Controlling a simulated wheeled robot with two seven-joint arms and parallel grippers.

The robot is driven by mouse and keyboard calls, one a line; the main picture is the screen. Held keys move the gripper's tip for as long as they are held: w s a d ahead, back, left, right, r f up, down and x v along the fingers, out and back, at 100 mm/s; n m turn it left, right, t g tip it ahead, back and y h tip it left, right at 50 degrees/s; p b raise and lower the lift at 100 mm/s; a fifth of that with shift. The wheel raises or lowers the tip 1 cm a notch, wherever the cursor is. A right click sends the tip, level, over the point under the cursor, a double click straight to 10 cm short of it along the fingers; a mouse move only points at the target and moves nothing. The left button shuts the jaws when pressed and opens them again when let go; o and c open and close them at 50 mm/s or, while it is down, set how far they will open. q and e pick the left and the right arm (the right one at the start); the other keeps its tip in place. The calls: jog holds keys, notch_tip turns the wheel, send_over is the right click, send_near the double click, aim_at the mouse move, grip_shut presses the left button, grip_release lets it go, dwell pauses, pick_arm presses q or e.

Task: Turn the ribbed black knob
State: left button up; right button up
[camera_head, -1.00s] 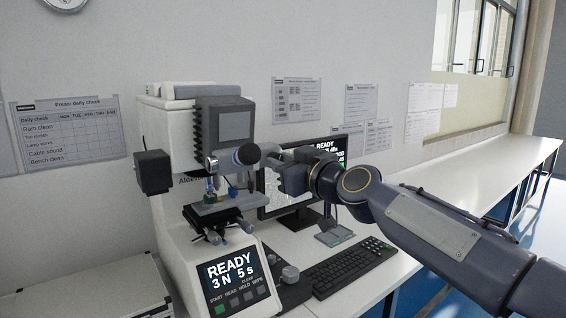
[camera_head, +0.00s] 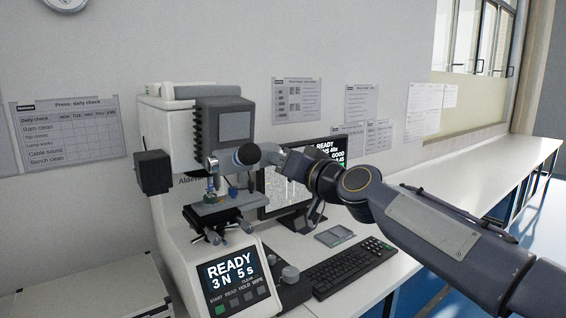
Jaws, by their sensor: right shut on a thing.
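The ribbed black knob (camera_head: 247,154) sticks out from the right side of the hardness tester (camera_head: 223,125), below its grey head. My right gripper (camera_head: 262,154) reaches in from the right and is shut on the knob. Its fingers cover the knob's right part, and the ribs are too small to make out. My left gripper is not in view.
The tester's front panel (camera_head: 230,272) reads READY, 3 N, 5 s. Its stage (camera_head: 220,205) sits below the knob. A monitor (camera_head: 275,205) stands behind my right gripper. A keyboard (camera_head: 345,268) and a control box with a grey dial (camera_head: 290,273) lie in front.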

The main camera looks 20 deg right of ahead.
jog(key=shift+m+p, duration=0.5)
jog(key=shift+m, duration=4.3)
jog(key=o, duration=1)
jog(key=shift+s, duration=0.1)
jog(key=b+v, duration=0.1)
jog(key=v, duration=0.6)
jog(key=shift+s+d, duration=0.15)
jog(key=shift+s, duration=0.1)
